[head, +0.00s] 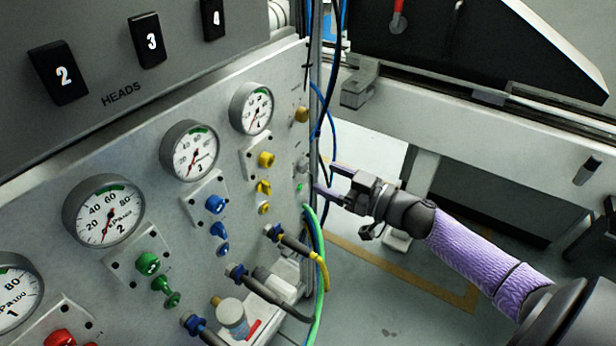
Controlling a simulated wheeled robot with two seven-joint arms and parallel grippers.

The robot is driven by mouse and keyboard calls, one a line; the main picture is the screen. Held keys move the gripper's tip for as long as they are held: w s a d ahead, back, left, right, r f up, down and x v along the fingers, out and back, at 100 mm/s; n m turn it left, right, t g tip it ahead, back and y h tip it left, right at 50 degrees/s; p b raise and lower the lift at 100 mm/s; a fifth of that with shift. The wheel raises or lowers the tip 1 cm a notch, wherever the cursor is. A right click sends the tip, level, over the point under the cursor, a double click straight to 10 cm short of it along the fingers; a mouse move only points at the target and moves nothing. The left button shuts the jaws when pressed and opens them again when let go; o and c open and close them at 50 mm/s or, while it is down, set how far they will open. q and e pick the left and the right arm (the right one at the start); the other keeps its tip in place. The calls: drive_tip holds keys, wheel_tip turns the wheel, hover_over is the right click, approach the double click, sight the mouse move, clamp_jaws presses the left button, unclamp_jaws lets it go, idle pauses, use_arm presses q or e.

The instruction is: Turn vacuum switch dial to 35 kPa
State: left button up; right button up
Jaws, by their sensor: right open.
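A grey panel (160,250) on the left carries several round white gauges, including gauge 2 (103,211), gauge 3 (189,150) and gauge 4 (251,108), with needles pointing down. Coloured knobs sit beside them: green (148,263), blue (215,204) and yellow (266,160). A small brass knob (301,115) and a small grey fitting (303,163) are near the panel's right edge. I cannot tell which part is the vacuum switch dial; no 35 kPa mark is readable. My right gripper (328,180) is open and empty just right of that edge, fingers pointing left. My left gripper is out of view.
Blue hoses (332,130) hang along the panel's right edge, close to my right gripper. Green and yellow hoses (320,262) and dark hoses (275,298) stick out lower down. A light machine frame (500,150) stands behind. The floor between is open.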

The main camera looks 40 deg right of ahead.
sight(306, 169)
drive_tip(key=b+x, duration=0.1)
drive_tip(key=x, duration=0.3)
drive_tip(key=shift+w+a+f, duration=0.1)
drive_tip(key=shift+w, duration=0.3)
drive_tip(key=shift+c, duration=0.2)
clamp_jaws()
